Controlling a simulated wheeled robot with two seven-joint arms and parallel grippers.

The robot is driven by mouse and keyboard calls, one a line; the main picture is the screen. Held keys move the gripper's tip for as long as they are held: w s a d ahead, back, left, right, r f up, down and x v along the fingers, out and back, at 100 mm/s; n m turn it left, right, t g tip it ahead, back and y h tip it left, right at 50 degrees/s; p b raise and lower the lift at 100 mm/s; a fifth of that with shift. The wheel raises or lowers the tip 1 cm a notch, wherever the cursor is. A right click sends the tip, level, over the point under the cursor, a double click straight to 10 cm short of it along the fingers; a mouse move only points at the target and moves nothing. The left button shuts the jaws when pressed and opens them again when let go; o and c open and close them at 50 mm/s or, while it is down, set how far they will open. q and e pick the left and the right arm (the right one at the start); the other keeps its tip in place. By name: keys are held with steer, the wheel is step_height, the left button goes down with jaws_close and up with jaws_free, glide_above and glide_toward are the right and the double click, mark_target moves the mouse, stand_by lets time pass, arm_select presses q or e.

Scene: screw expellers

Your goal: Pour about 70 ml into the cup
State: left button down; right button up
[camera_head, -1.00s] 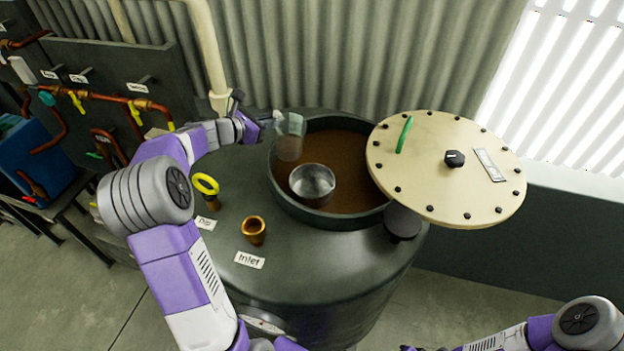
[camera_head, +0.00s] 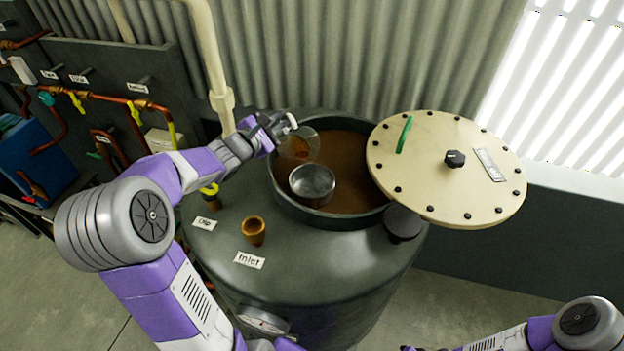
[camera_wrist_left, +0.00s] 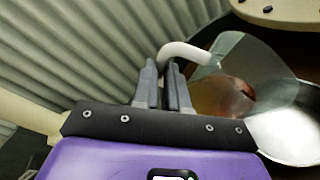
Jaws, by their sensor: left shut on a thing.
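A clear glass vessel (camera_head: 300,147) with a white handle holds orange-brown liquid. My left gripper (camera_head: 282,124) is shut on its handle, and the handle between the fingers also shows in the left wrist view (camera_wrist_left: 182,50). The vessel is tilted, its mouth toward the metal cup (camera_head: 312,184). The cup is silver and round and stands inside the open tank, just below and right of the vessel. Its bright wall shows at the right of the wrist view (camera_wrist_left: 290,135). I cannot tell whether liquid is flowing.
The dark tank (camera_head: 320,265) has brown contents behind its raised rim. A cream bolted lid (camera_head: 425,180) is swung aside to the right. A brass inlet (camera_head: 254,231) and a yellow-ringed fitting (camera_head: 210,192) stand on its top. Copper pipes (camera_head: 110,98) run at left.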

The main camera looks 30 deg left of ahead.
mark_target(286, 136)
arm_select(q)
steer(key=shift+s+d+f+m+t, duration=0.15)
steer(key=shift+d+f+m+t, duration=0.2)
steer(key=shift+m, duration=0.25)
steer(key=shift+f, duration=0.1)
steer(key=shift+s+d+r+m+t+b, duration=0.25)
steer(key=shift+d+r+m+b, duration=0.1)
steer(key=shift+r+m+b, duration=0.25)
steer(key=shift+d+r+y, duration=0.1)
steer(key=shift+y, duration=0.2)
steer(key=shift+s+d+m+t+b, duration=0.1)
steer(key=shift+d+m+t+b, duration=0.25)
steer(key=shift+b, duration=0.3)
steer(key=shift+s+d+m+b, duration=0.2)
steer(key=shift+d+m+b, duration=0.1)
steer(key=shift+m+b, duration=0.4)
stand_by(0.6)
steer(key=shift+d+b, duration=0.1)
steer(key=shift+b, duration=0.4)
steer(key=shift+t, duration=0.25)
